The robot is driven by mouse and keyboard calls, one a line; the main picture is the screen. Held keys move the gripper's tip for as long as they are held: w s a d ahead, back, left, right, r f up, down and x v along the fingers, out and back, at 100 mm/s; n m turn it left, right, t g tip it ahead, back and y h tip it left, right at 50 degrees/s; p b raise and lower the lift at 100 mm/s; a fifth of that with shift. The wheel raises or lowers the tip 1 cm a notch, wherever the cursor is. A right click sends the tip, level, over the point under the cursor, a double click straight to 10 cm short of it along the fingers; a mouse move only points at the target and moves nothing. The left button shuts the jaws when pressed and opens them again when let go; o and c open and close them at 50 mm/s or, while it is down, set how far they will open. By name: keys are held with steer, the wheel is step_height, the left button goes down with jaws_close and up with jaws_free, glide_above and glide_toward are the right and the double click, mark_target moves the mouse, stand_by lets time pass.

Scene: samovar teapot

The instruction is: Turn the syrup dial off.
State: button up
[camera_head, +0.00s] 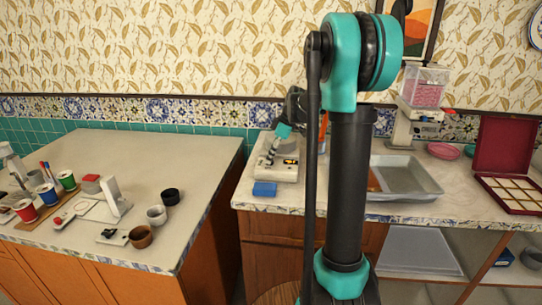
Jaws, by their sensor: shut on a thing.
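A small white device (285,171) with a lit orange display stands on the counter near its left end. My gripper (270,158) is small in the picture and reaches down onto the left part of this device. It is shut on what seems to be the syrup dial. The dial itself is hidden by the fingers, so its setting cannot be read.
A blue block (265,189) lies just in front of the device. A grey tray (412,178), a dispenser with pink contents (424,94) and an open red box (508,150) stand to the right.

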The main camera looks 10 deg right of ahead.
steer(key=shift+n, duration=0.3)
stand_by(0.4)
steer(key=o, duration=1.2)
steer(key=shift+c, duration=0.2)
steer(key=shift+r, duration=0.1)
steer(key=v, duration=1.1)
steer(key=shift+d+r, duration=0.25)
steer(key=shift+r, duration=0.1)
